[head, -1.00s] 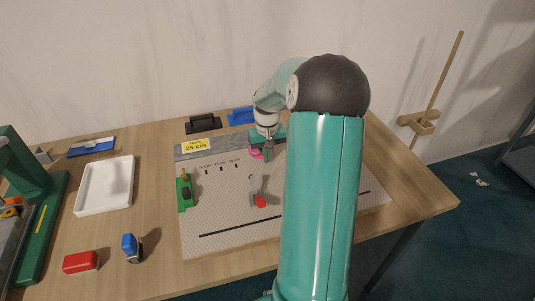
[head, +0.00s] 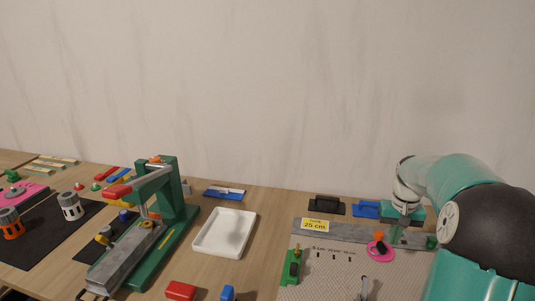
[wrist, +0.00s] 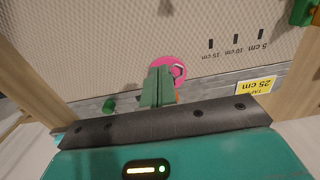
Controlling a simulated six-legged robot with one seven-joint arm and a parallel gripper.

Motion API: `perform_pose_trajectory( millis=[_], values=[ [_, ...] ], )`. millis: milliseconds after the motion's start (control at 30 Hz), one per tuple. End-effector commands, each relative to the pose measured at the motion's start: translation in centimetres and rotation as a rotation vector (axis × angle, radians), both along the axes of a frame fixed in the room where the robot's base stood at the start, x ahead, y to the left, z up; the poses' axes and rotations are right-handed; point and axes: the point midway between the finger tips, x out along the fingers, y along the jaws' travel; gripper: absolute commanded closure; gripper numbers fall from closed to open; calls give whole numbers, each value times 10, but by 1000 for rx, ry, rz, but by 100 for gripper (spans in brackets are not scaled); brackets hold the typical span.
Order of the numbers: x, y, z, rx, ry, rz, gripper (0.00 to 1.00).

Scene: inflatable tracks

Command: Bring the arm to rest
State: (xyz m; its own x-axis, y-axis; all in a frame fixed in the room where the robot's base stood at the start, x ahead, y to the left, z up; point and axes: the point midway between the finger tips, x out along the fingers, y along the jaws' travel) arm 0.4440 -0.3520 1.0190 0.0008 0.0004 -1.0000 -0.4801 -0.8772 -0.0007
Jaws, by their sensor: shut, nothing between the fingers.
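My gripper (head: 396,236) is at the right of the head view, over the far part of a light dotted mat (head: 330,275). In the wrist view its green fingers (wrist: 158,84) are together with nothing between them. A pink round piece (head: 379,250) lies just by the fingertips and also shows in the wrist view (wrist: 180,70), partly hidden behind the fingers. I cannot tell whether the fingers touch it. My arm comes in from the right edge and is bent down at the wrist.
A yellow "25 cm" label (head: 315,225) lies on the mat's grey far strip. A black block (head: 326,205) and a blue block (head: 367,209) stand behind it. A white tray (head: 225,232) and a tall green press (head: 165,225) stand to the left.

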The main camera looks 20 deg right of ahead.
Motion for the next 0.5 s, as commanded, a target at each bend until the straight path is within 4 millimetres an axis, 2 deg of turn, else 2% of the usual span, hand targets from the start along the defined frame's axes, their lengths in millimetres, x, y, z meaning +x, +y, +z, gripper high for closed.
perform_pose_trajectory(
  millis=[67, 167, 267, 333, 500],
  values=[
    [0, 3, 2, -3, -2, 4, 100],
    [2, 20, 12, -21, -10, 27, 100],
    [4, 53, 30, -54, -26, 67, 100],
    [2, 83, 45, -82, -45, 102, 100],
    [-12, 153, 74, -137, -105, 184, 100]
  ],
)
